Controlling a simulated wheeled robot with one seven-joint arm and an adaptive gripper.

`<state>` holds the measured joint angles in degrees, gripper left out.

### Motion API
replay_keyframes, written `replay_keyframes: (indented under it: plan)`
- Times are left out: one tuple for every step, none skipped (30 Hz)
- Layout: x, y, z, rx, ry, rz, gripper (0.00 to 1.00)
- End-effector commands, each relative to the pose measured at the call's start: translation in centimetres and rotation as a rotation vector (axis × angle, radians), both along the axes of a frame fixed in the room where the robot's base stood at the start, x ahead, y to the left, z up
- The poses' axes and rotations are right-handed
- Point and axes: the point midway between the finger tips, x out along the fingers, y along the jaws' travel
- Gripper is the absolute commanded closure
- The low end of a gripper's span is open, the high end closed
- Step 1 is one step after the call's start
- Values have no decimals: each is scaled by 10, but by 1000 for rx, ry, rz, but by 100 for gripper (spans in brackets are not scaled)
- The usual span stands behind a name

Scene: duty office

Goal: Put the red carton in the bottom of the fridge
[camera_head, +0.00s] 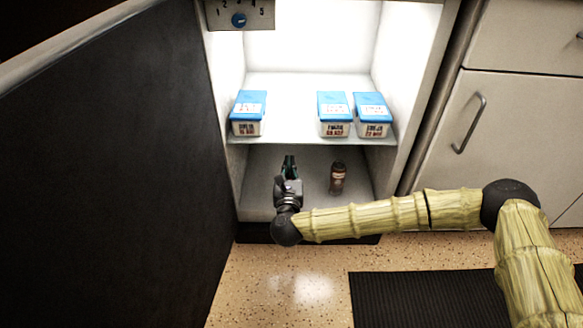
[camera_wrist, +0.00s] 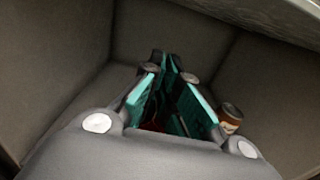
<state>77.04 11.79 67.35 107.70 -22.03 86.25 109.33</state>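My gripper (camera_head: 289,165) is inside the lower compartment of the open fridge, on its left side, below the shelf. A dark red patch (camera_wrist: 155,126) shows low between the fingers and may be part of the red carton. It is too dark and covered to tell whether the fingers press on it. No red carton shows in the head view. The compartment floor (camera_head: 262,207) is partly hidden by my arm.
A brown bottle (camera_head: 337,179) stands to the right of my gripper; it also shows in the wrist view (camera_wrist: 230,120). Three blue-lidded boxes (camera_head: 249,112) sit on the shelf (camera_head: 290,135) above. The open dark door (camera_head: 110,160) is at left, cabinets (camera_head: 500,130) at right.

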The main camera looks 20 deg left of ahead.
Motion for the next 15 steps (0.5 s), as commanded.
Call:
replay_keyframes:
  plan:
    - [11,3,-4,1,-5,-1,100]
    - [17,4,-4,1,-5,-2,100]
    - [24,5,-5,2,-4,-1,100]
    - [30,6,-6,2,-4,-1,100]
    - [34,7,-6,2,-4,-2,100]
    - [40,9,-6,2,-3,0,100]
    - [44,10,-6,2,-4,0,100]
    - [47,10,-6,2,-3,-1,100]
    - [51,11,-6,2,-3,-1,100]
    - [53,11,-6,2,-2,0,100]
    - [54,12,-5,2,-2,0,100]
    - [55,12,-5,1,-1,0,100]
    - [56,12,-5,1,-1,0,100]
    - [57,12,-5,1,-1,0,100]
    - [57,13,-5,1,-1,0,100]
